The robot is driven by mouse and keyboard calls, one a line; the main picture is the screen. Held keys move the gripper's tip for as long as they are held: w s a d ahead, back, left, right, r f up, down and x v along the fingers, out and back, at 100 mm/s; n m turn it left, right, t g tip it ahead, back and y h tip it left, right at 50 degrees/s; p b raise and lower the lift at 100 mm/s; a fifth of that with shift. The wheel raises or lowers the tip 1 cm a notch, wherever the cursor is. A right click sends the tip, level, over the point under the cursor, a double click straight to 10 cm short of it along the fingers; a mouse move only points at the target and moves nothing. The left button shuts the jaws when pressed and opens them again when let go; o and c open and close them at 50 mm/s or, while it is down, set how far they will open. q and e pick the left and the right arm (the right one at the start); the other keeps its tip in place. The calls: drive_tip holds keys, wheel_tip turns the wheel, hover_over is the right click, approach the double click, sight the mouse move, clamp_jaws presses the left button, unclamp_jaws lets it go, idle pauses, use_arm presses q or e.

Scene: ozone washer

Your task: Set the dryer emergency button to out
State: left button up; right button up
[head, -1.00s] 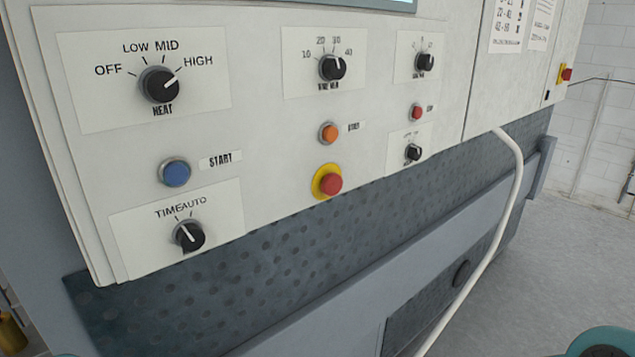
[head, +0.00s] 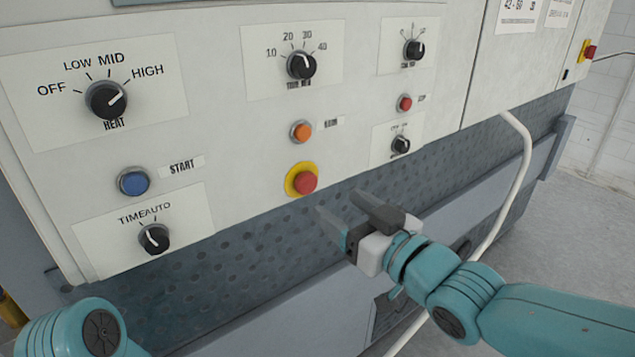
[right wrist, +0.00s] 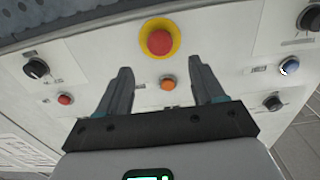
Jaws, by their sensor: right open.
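The emergency button is a red mushroom button (head: 305,182) on a yellow ring, low on the white control panel in the head view. It also shows at the top middle of the right wrist view (right wrist: 160,42). My right gripper (head: 338,207) is open and empty, just below and to the right of the button, apart from it. In the right wrist view its two fingers (right wrist: 163,80) stand apart, with the button beyond their tips. A teal part of my left arm shows at the lower left of the head view; its gripper is out of view.
An orange button (head: 301,131) sits just above the red one. A blue start button (head: 134,181), a small red button (head: 404,103) and several black knobs share the panel. A white pipe (head: 520,160) curves down at the right. Another red button on yellow (head: 588,51) is far right.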

sight(309, 183)
drive_tip(key=p+x, duration=0.1)
drive_tip(key=x, duration=0.5)
drive_tip(key=shift+w+a+r+p, duration=0.15)
drive_tip(key=shift+w+a+p, duration=0.05)
drive_tip(key=shift+p, duration=0.15)
drive_tip(key=shift+w+a, duration=0.35)
drive_tip(key=shift+a, duration=0.05)
drive_tip(key=shift+d, duration=0.1)
